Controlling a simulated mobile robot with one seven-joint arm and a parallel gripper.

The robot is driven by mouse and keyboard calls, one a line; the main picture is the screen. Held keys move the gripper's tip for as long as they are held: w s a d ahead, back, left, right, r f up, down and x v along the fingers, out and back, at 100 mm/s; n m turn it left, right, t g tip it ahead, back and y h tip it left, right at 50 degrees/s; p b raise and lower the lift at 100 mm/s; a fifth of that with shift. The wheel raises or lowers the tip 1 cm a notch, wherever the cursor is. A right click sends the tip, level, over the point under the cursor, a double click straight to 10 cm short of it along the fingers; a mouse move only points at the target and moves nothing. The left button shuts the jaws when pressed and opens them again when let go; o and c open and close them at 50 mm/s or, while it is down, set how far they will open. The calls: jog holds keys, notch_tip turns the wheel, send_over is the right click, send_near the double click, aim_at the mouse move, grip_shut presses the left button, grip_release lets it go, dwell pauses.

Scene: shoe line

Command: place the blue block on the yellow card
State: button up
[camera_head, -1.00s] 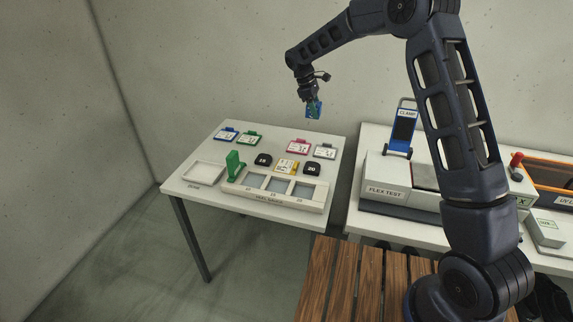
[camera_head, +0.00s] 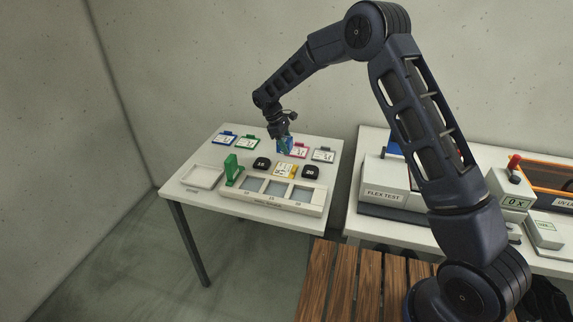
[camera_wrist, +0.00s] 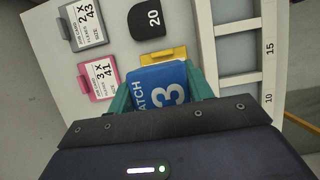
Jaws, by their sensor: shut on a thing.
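My gripper (camera_head: 284,142) is shut on the blue block (camera_head: 286,147), which hangs above the left table. In the wrist view the blue block (camera_wrist: 166,86), with white lettering and a 3, sits between my green fingers (camera_wrist: 160,92). The yellow card (camera_head: 285,171) lies flat on the table behind the slotted tray, between two black tags. In the wrist view part of the yellow card (camera_wrist: 163,55) shows just beyond the block, which hides the rest. The block appears apart from the card; the exact gap is unclear.
Black tags (camera_head: 262,163) (camera_head: 311,172) flank the yellow card. Behind lie pink (camera_head: 299,151), grey (camera_head: 323,155), green (camera_head: 248,142) and blue (camera_head: 226,140) cards. A slotted tray (camera_head: 262,202) lies in front, with an upright green block (camera_head: 231,168) and a shallow tray (camera_head: 203,176) to the left.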

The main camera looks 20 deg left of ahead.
aim_at(290, 171)
notch_tip(290, 171, down, 10)
dwell(0.6)
jog(key=shift+f, duration=0.1)
jog(key=o, duration=1)
jog(key=shift+o, duration=0.2)
jog(key=v, duration=1.2)
